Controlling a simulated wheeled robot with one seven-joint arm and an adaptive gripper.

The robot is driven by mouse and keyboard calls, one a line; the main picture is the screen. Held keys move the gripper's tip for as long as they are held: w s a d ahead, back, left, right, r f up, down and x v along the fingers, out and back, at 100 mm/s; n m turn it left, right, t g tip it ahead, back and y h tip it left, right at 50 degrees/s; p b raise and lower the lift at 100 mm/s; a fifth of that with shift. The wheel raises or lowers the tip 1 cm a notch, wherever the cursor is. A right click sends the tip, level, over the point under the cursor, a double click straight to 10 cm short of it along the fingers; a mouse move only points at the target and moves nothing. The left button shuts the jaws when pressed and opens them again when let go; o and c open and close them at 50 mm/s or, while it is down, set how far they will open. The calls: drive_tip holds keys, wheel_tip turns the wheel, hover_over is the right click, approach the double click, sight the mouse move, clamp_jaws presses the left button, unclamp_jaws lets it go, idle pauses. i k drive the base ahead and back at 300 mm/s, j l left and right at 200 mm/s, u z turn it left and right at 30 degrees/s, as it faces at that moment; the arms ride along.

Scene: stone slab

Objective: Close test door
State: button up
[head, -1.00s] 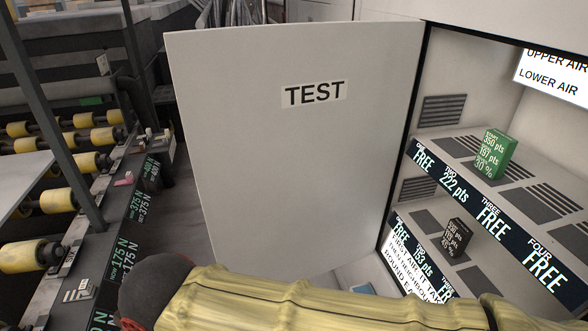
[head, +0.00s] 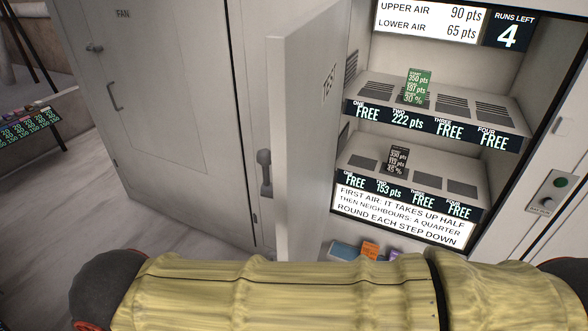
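The white test door (head: 304,150) stands open, swung out from the left side of the lit cabinet. A dark grey handle (head: 265,172) shows just left of the door's edge. My yellow-sleeved arm crosses the bottom of the view, in front of the door's lower end. My gripper is not visible in this view. I cannot tell whether the arm touches the door.
Inside the cabinet, a green block (head: 416,87) sits on the upper shelf (head: 455,120) and a dark block (head: 397,158) on the lower shelf (head: 425,178). A closed FAN door (head: 150,80) is at left. A control panel (head: 551,192) is at right. Floor (head: 75,200) at left is clear.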

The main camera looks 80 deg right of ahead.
sight(306, 58)
drive_tip(key=i+z, duration=0.3)
drive_tip(key=z, duration=0.15)
drive_tip(key=i+z, duration=0.35)
drive_tip(key=z, duration=0.15)
drive_tip(key=i+j+z, duration=0.15)
drive_tip(key=i+z, duration=0.15)
drive_tip(key=z, duration=2.85)
